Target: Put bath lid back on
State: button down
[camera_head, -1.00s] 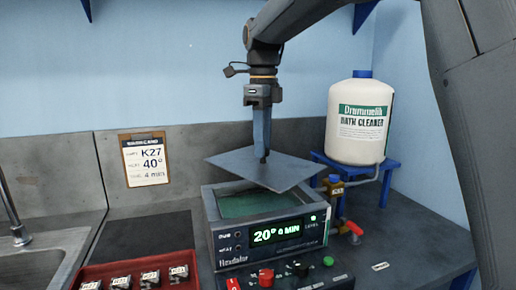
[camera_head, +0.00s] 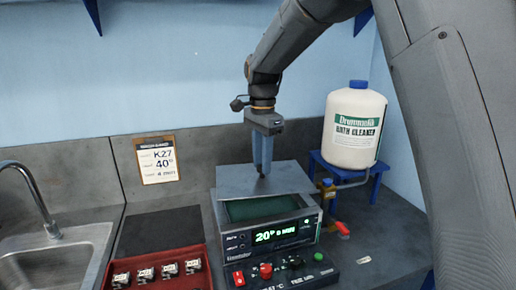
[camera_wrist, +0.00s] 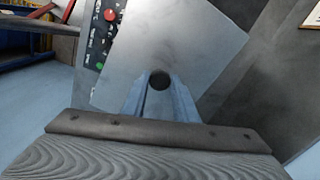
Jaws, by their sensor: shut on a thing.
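The bath lid (camera_head: 236,183) is a flat grey metal plate, held over the back part of the bath (camera_head: 302,227). My gripper (camera_head: 263,172) points down and is shut on the lid's small dark knob. In the wrist view my gripper (camera_wrist: 160,84) closes around the round dark knob, with the lid (camera_wrist: 195,45) spread beyond it. The front of the bath's opening shows green liquid (camera_head: 262,208) below the lid's front edge. The lid looks nearly level; whether it touches the rim at the back I cannot tell.
A control box (camera_head: 285,272) with coloured knobs stands before the bath. A red tray (camera_head: 160,284) with several labelled samples is at left, by the sink (camera_head: 60,255). A white cleaner bottle (camera_head: 354,125) on a blue stand (camera_head: 345,170) and a red-handled tap (camera_head: 342,228) are at right.

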aim_at(262, 177)
jog(key=shift+s+f+n+p, duration=0.1)
jog(key=shift+s+n+p, duration=0.05)
jog(key=shift+n+p, duration=0.45)
notch_tip(262, 177, down, 4)
jog(key=b, duration=0.4)
jog(key=shift+d+f, duration=0.1)
jog(key=shift+f, duration=0.8)
jog(key=shift+f, duration=0.6)
dwell(0.9)
jog(key=c, duration=0.8)
grip_release()
jog(key=shift+c, duration=0.2)
jog(key=shift+r, duration=0.1)
jog(key=shift+r+p, duration=2.8)
jog(key=shift+r, duration=0.65)
